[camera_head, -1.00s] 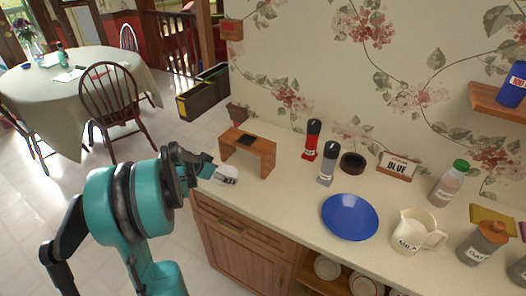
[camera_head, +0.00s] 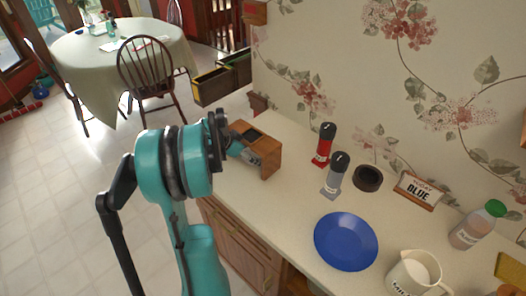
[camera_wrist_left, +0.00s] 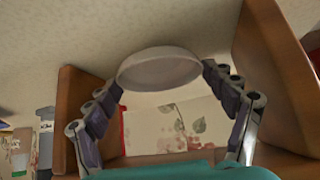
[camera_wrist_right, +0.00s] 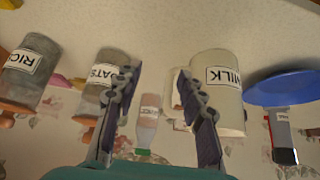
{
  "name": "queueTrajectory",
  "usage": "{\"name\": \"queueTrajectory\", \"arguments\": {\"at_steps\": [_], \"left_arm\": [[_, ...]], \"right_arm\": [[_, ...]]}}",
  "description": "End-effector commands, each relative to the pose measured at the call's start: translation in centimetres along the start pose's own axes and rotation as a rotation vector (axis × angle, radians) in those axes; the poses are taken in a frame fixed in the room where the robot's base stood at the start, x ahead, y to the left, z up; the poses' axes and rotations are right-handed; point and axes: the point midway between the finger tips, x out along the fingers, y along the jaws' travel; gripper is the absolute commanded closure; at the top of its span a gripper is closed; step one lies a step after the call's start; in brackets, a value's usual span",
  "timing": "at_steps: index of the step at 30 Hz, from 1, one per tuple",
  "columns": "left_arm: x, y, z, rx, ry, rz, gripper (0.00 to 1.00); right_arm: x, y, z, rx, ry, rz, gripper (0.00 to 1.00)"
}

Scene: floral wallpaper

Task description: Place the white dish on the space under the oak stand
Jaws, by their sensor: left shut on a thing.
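The oak stand (camera_head: 268,160) is on the counter at the back left, with its two side panels down and an open space between them. My left gripper (camera_head: 252,157) reaches into that space. In the left wrist view, the white dish (camera_wrist_left: 158,68) is held between the fingers of my left gripper (camera_wrist_left: 162,80), between the stand's side panels (camera_wrist_left: 270,75). The dish is hidden in the head view, and I cannot tell whether it touches the counter. My right gripper (camera_wrist_right: 155,75) has its fingers apart and empty, with a milk pitcher (camera_wrist_right: 218,92) beyond.
The counter (camera_head: 265,205) in front of the stand is clear.

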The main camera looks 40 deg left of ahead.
Motion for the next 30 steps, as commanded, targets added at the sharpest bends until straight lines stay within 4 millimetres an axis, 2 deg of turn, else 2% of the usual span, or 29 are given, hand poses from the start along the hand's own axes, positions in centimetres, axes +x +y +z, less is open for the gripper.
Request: {"name": "queueTrajectory", "arguments": {"at_steps": [10,11,12,23,26,30], "left_arm": [[0.2,0.0,0.4,0.001,0.0,0.001,0.51],[0.2,0.0,0.3,0.001,-0.001,0.001,0.11],[0.1,0.0,0.3,0.001,-0.001,0.001,0.08],[-0.1,0.0,0.1,0.001,-0.001,0.001,0.08],[-1.0,0.0,0.0,-0.001,-0.001,0.0,0.08],[-3.9,0.0,-0.1,-0.002,-0.001,-0.001,0.08]], "right_arm": [[0.3,0.0,0.3,0.0,-0.001,0.0,0.6],[0.2,0.0,0.2,0.0,-0.001,0.0,0.6],[0.2,0.0,0.2,0.0,-0.001,0.0,0.6],[0.0,0.0,0.1,0.0,-0.001,0.0,0.6],[-0.4,0.0,-0.2,0.0,-0.001,0.0,0.6],[-1.4,0.0,-0.9,0.0,-0.001,0.0,0.6]]}}
